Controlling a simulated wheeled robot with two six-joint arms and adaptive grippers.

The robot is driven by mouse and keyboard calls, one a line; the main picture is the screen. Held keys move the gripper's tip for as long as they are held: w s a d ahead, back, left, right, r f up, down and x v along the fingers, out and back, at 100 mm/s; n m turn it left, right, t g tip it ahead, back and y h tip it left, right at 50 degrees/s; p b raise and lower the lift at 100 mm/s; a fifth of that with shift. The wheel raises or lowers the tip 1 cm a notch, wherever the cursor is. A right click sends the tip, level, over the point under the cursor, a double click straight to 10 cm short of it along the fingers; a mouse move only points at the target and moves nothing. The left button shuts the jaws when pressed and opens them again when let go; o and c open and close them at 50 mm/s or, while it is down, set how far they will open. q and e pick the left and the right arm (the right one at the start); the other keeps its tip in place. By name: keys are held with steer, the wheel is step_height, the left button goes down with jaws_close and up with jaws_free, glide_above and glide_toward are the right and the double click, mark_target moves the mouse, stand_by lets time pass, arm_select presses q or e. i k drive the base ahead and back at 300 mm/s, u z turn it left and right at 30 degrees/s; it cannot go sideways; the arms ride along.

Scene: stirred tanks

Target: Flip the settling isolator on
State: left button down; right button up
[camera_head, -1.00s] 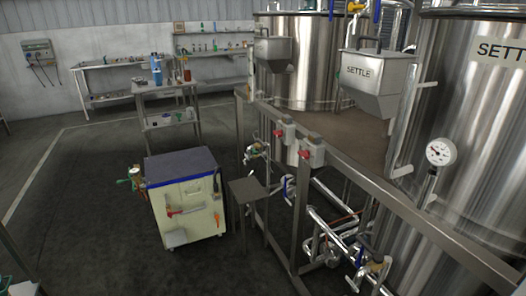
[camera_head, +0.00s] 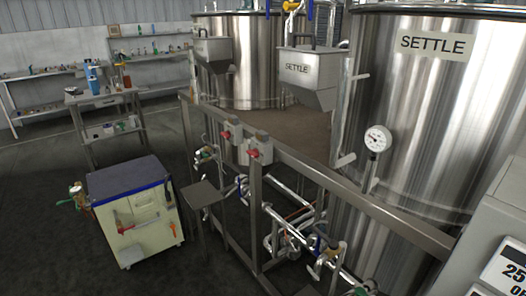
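Two small grey switch boxes with red knobs are mounted on the metal frame rail, at its middle. The farther isolator box (camera_head: 233,130) is left of the nearer isolator box (camera_head: 261,148). Labels on them are too small to read, and I cannot tell whether either is on or off. The large steel tank (camera_head: 430,120) at the right carries a SETTLE sign (camera_head: 431,44). A steel hopper (camera_head: 309,76) left of it is also marked SETTLE. Neither of my grippers is in view.
A cream cart (camera_head: 135,208) with a dark top stands at the left front, beside a small grey stand (camera_head: 203,195). Pipes and valves (camera_head: 290,238) run low under the rail (camera_head: 385,211). A light grey cabinet (camera_head: 495,235) is at the right edge. Open floor lies at the left.

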mark_target(255, 153)
steer(key=u, duration=1.4)
steer(key=i, duration=1.3)
steer(key=z, duration=3.2)
